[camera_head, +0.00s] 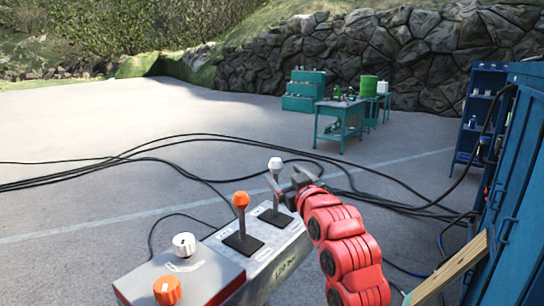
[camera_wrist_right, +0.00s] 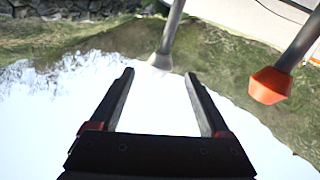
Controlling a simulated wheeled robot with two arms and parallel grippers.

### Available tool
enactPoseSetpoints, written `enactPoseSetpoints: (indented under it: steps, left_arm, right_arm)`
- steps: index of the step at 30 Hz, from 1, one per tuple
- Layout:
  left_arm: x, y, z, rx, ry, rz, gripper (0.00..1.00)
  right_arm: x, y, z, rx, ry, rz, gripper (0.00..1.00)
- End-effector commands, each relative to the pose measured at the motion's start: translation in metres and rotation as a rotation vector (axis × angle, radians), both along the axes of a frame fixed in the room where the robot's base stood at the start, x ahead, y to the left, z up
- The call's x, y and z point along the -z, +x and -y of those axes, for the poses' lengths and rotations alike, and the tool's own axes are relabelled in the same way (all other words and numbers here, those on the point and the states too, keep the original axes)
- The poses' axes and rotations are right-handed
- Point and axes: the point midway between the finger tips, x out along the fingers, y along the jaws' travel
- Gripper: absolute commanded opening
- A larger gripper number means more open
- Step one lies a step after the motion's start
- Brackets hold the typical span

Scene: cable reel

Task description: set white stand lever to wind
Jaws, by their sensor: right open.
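The white-knobbed lever (camera_head: 275,165) stands on the metal control stand (camera_head: 262,262), close to my right gripper (camera_head: 288,183). The white knob (camera_wrist_right: 160,62) also shows in the right wrist view, just beyond the fingertips. My right gripper is open and nothing shows between its fingers (camera_wrist_right: 157,72). An orange-knobbed lever (camera_head: 240,199) stands to the left of the white one, and its knob (camera_wrist_right: 270,86) shows at the right of the wrist view. My left gripper is not in view.
A grey box with a white knob (camera_head: 184,244) and an orange knob (camera_head: 167,290) is at the front left. Black cables (camera_head: 150,150) lie across the paving. A blue cabinet (camera_head: 520,200) and a wooden plank (camera_head: 450,272) are at the right. Workbenches (camera_head: 341,108) stand far off.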

Motion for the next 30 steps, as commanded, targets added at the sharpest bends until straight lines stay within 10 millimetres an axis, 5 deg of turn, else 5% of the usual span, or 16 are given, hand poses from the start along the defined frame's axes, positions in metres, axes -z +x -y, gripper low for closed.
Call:
enactPoseSetpoints:
  steps: [15, 30]
  left_arm:
    - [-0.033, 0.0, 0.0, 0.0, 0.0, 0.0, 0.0]
    - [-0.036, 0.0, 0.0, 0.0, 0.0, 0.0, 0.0]
  right_arm:
    - [-0.002, 0.078, -0.029, -0.001, 0.001, -0.001, 0.81]
    - [-0.001, 0.09, -0.033, 0.0, 0.001, 0.003, 0.81]
